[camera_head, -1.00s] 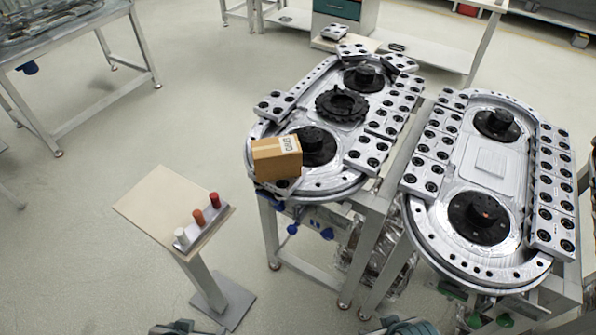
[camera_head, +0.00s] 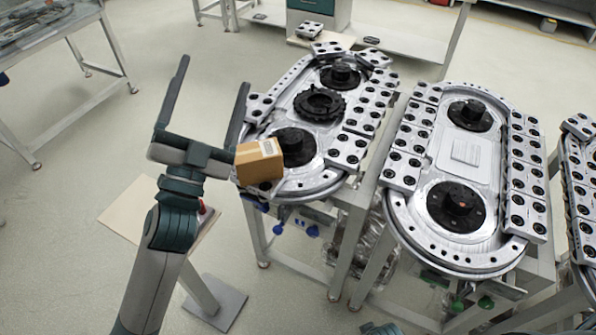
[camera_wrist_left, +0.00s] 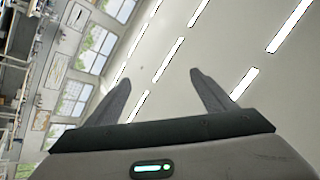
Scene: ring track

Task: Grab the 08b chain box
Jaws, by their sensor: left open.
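A brown cardboard box (camera_head: 258,162) with a white label sits on the near left end of the left ring track (camera_head: 330,187). The label is too small to read. My left gripper (camera_head: 212,75) is raised in front of the camera, to the left of the box, with its two fingers wide apart and nothing between them. In the left wrist view both fingers (camera_wrist_left: 160,90) point up toward the ceiling lights. My right gripper does not show.
A second ring track (camera_head: 465,150) stands to the right, with another at the right edge. A small stand (camera_head: 125,212) with a red button lies partly behind my left arm. A metal table (camera_head: 60,50) is at the far left. Floor between them is clear.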

